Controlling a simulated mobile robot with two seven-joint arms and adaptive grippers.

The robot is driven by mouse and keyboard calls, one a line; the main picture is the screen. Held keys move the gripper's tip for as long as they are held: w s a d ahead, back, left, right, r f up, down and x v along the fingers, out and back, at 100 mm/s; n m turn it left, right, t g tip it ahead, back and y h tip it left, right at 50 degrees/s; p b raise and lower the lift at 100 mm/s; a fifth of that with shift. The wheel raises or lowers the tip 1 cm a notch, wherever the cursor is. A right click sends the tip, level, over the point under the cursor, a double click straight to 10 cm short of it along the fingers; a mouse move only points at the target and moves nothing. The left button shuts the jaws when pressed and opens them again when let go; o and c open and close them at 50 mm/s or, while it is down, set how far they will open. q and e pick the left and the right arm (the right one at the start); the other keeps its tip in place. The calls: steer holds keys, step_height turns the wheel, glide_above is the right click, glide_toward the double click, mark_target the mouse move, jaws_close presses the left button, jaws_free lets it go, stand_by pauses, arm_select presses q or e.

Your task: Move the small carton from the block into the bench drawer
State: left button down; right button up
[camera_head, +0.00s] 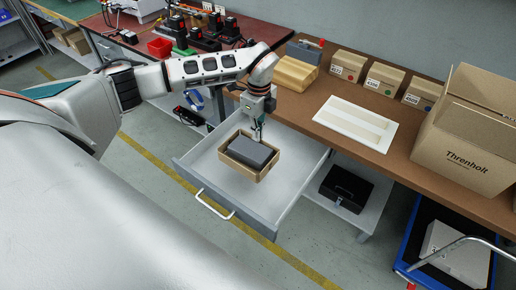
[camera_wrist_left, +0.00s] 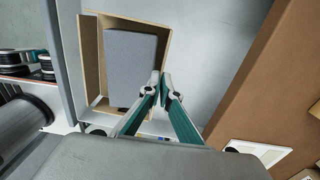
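The small carton (camera_head: 262,176) is an open brown box with a dark grey slab inside. It is within the outline of the open bench drawer (camera_head: 295,180); I cannot tell whether it touches the drawer floor. My left gripper (camera_head: 257,138) is at the carton's far wall. In the left wrist view, the fingertips (camera_wrist_left: 163,78) are close together on the rim of the carton (camera_wrist_left: 90,50), pinching its wall beside the grey slab. My right gripper is not in view.
The bench (camera_head: 360,150) carries a white tray (camera_head: 355,122), several small labelled boxes (camera_head: 384,78) and a large open carton (camera_head: 465,150). A black cash box (camera_head: 346,188) sits on the shelf below. The drawer has free floor to the carton's right.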

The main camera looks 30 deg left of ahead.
arm_select(q)
step_height(320, 180, down, 3)
steer(key=shift+r, duration=0.2)
steer(key=shift+f, duration=0.4)
step_height(320, 180, down, 4)
steer(key=shift+r+b, duration=0.25)
steer(key=shift+b, duration=0.25)
steer(key=shift+f, duration=0.25)
steer(key=shift+r, duration=0.1)
steer(key=c, duration=2.3)
jaws_free()
